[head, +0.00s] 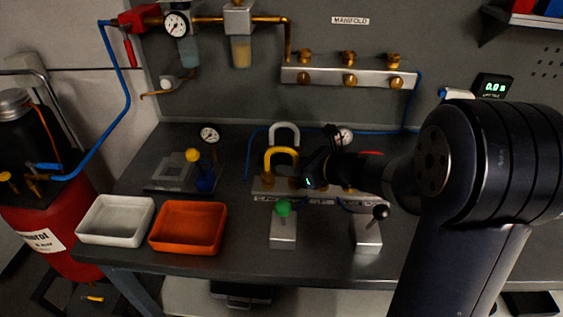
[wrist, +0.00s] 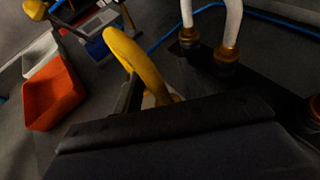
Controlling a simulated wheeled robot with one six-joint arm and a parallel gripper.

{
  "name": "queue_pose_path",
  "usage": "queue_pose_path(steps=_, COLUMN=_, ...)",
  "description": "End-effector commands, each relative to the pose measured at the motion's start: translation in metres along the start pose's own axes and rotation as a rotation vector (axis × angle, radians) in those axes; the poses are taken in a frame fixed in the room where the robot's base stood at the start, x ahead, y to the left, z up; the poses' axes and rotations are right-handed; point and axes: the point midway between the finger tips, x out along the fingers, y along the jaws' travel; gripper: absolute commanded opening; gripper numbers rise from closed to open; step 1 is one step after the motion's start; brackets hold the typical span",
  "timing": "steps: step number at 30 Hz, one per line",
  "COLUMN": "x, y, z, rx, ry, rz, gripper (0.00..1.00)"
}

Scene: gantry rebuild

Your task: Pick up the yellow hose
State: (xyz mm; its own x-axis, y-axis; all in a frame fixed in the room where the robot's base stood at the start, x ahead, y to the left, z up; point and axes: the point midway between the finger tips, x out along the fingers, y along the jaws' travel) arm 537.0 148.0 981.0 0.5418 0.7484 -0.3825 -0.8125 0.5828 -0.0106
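The yellow hose (head: 280,152) is a short upright arch on a metal block (head: 262,186) near the middle of the bench. My gripper (head: 308,180) is at its right leg, low over the block. In the wrist view the yellow hose (wrist: 130,50) rises from behind my dark gripper body, with one black finger (wrist: 130,97) close along its left side. The other finger is hidden, so I cannot tell whether the fingers close on the hose. The hose's lower end is mostly hidden.
A white hose (head: 285,129) arches just behind, also in the wrist view (wrist: 232,22). A green-knobbed valve (head: 283,211) and a black-knobbed lever (head: 380,213) stand in front. An orange tray (head: 190,246) and a white tray (head: 115,238) sit left. A manifold (head: 347,78) is on the wall.

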Motion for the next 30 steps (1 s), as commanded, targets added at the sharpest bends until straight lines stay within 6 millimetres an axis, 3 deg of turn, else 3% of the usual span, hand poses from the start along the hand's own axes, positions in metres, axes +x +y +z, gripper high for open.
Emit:
queue_pose_path(steps=9, x=0.007, y=-0.0001, z=-0.0003, rx=0.0, ry=0.0, rz=-0.001, gripper=0.39)
queue_pose_path(steps=23, x=0.0067, y=-0.0001, z=-0.0003, rx=0.0, ry=0.0, rz=-0.001, gripper=0.01)
queue_pose_path(steps=30, x=0.0066, y=-0.0001, z=-0.0001, rx=0.0, ry=0.0, rz=-0.001, gripper=0.0)
